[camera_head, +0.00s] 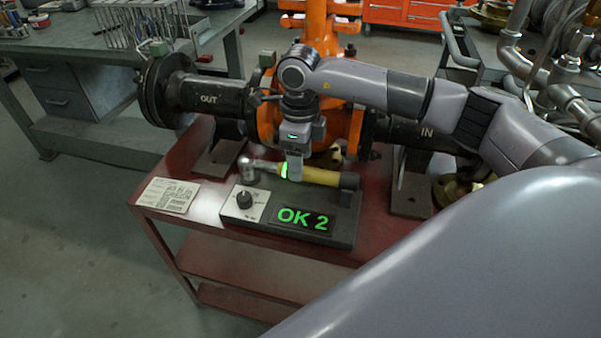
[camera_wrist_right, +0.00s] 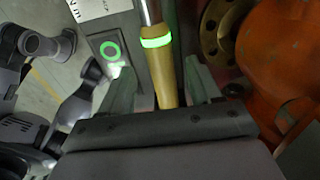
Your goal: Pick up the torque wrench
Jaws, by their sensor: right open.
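The torque wrench (camera_head: 310,175) has a yellow handle, a green lit ring and a metal head. In the head view it lies across the top of a dark tester block (camera_head: 338,212), head at the left. My right gripper (camera_head: 292,175) reaches down over the handle near the green ring and hides part of it. In the right wrist view the yellow handle (camera_wrist_right: 167,85) runs between the two open fingers of my right gripper (camera_wrist_right: 158,88), with gaps at both sides. I cannot make out my left gripper.
The tester's display (camera_head: 302,219) reads OK 2. The red cart (camera_head: 235,262) also carries a valve with a black pipe (camera_head: 205,93) and an orange body (camera_head: 318,25) close behind the wrench.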

